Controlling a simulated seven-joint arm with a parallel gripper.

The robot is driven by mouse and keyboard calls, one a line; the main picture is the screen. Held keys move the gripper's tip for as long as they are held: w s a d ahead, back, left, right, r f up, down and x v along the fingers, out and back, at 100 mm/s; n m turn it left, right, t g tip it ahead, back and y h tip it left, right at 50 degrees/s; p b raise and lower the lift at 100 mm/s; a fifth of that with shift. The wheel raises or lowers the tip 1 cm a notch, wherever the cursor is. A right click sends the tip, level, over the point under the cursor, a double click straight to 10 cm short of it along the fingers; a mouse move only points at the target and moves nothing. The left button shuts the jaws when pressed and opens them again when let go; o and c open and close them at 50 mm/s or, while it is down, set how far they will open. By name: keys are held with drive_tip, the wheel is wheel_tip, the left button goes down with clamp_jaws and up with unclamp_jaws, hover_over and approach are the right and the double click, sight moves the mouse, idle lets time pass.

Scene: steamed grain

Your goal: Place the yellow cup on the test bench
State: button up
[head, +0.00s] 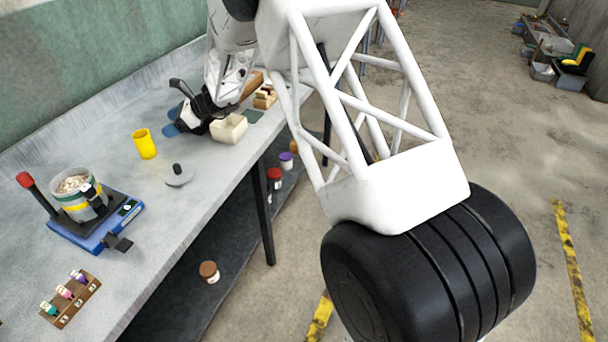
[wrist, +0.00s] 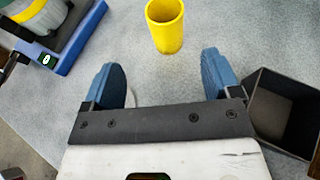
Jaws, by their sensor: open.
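The yellow cup (head: 145,144) stands upright on the grey bench (head: 160,215), toward its wall side. In the wrist view the yellow cup (wrist: 165,28) is beyond my fingertips, roughly centred between them and apart from both. My gripper (head: 173,119) has blue fingers and is low over the bench, to the right of the cup in the head view. In the wrist view my gripper (wrist: 164,76) is open, with only bare bench between its fingers.
A beige open box (head: 229,128) is close beside my gripper; it looks dark inside in the wrist view (wrist: 283,112). A grey lid with a black knob (head: 178,176) lies near the cup. A blue device (head: 100,235) holds a grain-filled pot (head: 75,186). A vial rack (head: 72,299) is nearer.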

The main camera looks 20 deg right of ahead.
drive_tip(key=s+d+r+n+g+h, duration=0.1)
drive_tip(key=s+d+r+n+h, duration=0.15)
drive_tip(key=s+r, duration=0.45)
drive_tip(key=s+d+r+n+g+h, duration=0.1)
drive_tip(key=s+d+r+n, duration=0.25)
drive_tip(key=s, duration=0.65)
drive_tip(key=s+d+r+n+h, duration=0.2)
drive_tip(key=s+d+r+n, duration=0.2)
drive_tip(key=s, duration=0.5)
drive_tip(key=s+d+n+h, duration=0.2)
drive_tip(key=s+d+n, duration=0.1)
drive_tip(key=s, duration=0.7)
drive_tip(key=s+d+n+h, duration=0.3)
drive_tip(key=s+d, duration=0.3)
drive_tip(key=s, duration=0.4)
drive_tip(key=s+d+n+t+h, duration=0.1)
drive_tip(key=s+d+n, duration=0.3)
drive_tip(key=s, duration=0.6)
drive_tip(key=shift+d+r+h, duration=0.45)
drive_tip(key=shift+d+h, duration=0.05)
drive_tip(key=shift+h, duration=0.35)
